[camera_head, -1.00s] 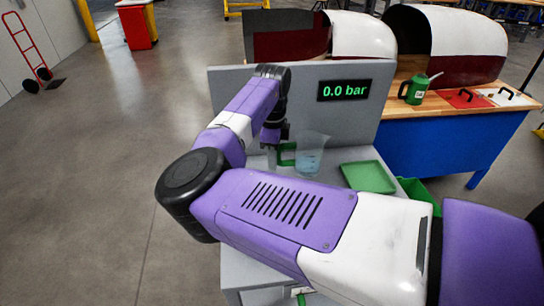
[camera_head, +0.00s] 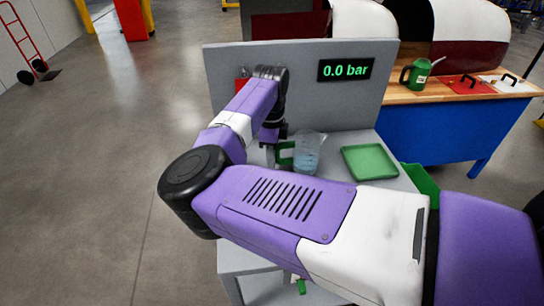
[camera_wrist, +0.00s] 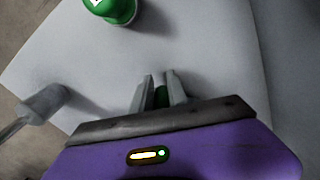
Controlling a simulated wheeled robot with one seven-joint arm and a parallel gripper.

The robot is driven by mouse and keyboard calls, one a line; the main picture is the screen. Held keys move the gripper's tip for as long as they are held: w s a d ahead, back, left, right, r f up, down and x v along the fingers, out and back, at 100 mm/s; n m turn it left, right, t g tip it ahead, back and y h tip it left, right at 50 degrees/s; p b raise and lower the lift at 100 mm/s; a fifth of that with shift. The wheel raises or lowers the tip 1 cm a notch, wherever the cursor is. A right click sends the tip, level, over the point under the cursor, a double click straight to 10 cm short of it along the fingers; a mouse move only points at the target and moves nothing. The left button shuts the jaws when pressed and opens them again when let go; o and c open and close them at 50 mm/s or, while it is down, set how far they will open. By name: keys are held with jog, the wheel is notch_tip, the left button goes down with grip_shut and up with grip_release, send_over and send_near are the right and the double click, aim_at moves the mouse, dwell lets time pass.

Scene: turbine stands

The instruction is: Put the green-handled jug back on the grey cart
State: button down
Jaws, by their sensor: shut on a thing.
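The clear jug (camera_head: 308,154) with a green handle (camera_head: 284,153) shows bluish contents and looks upright in the head view. My gripper (camera_head: 277,147) is at the handle, on the jug's left side. My forearm hides part of the top.
A green tray (camera_head: 369,162) lies right of the jug. A display (camera_head: 345,70) reads 0.0 bar. A green bin (camera_head: 420,180) is at the unit's right side. A blue bench (camera_head: 430,135) behind holds a green can (camera_head: 417,75). A green round object (camera_wrist: 110,10) shows in the wrist view.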

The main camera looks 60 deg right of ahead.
jog(key=shift+f, duration=0.35)
jog(key=c, duration=1.1)
grip_release()
jog(key=shift+o, duration=0.2)
notch_tip(320, 180, up, 7)
jog(key=p, duration=0.5)
jog(key=shift+p, duration=0.35)
